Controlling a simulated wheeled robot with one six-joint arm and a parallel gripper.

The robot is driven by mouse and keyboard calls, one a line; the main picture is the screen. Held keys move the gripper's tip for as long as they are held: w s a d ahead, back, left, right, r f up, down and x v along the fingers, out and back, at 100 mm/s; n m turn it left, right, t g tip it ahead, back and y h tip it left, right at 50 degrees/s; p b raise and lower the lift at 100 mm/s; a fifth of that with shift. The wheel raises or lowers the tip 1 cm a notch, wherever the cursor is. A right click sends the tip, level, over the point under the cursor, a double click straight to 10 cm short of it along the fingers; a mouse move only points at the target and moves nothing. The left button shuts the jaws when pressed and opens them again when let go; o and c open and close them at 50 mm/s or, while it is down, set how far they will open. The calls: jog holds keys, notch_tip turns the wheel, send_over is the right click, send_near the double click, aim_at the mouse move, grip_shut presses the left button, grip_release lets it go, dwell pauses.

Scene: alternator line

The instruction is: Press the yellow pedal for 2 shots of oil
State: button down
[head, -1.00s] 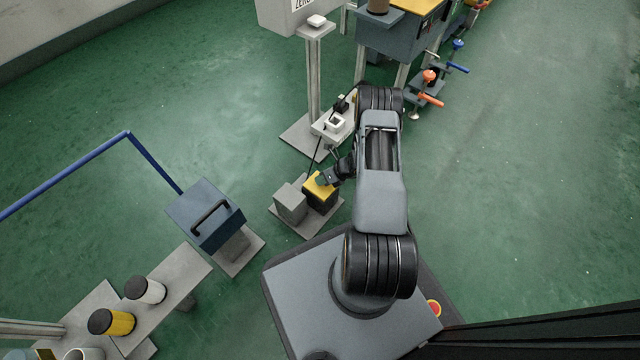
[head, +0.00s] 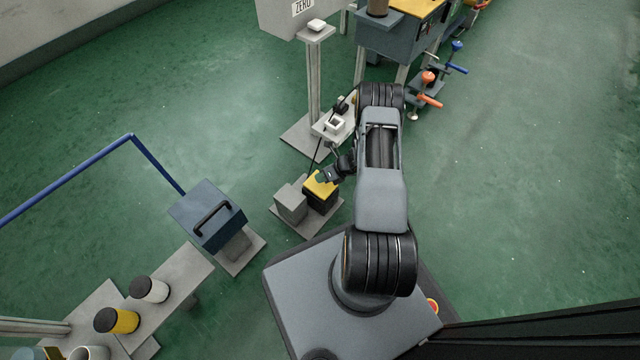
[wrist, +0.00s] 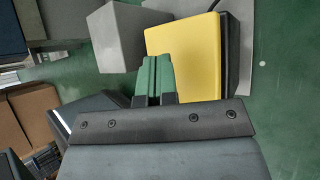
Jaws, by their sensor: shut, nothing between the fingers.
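The yellow pedal (head: 318,187) is a yellow plate on top of a dark block, fixed on a grey base plate (head: 293,222). In the wrist view the yellow pedal (wrist: 184,52) fills the upper middle. My gripper (head: 323,178) is at the pedal's upper edge in the head view. In the wrist view my gripper (wrist: 154,72) shows its green fingertips together with nothing between them, overlapping the pedal's lower left edge. I cannot tell whether the fingertips touch the pedal. A grey box (head: 290,204) stands left of the pedal, and it also shows in the wrist view (wrist: 117,35).
A post with a small shelf (head: 330,128) holding a white fixture stands behind the pedal. A blue-grey box with a handle (head: 205,215) stands at the left. A bench (head: 187,288) with canisters is at the lower left. Green floor is open at the right.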

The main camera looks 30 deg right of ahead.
jog(key=shift+r, duration=0.1)
jog(key=shift+r+p, duration=1.95)
jog(key=shift+r, duration=0.5)
dwell(0.8)
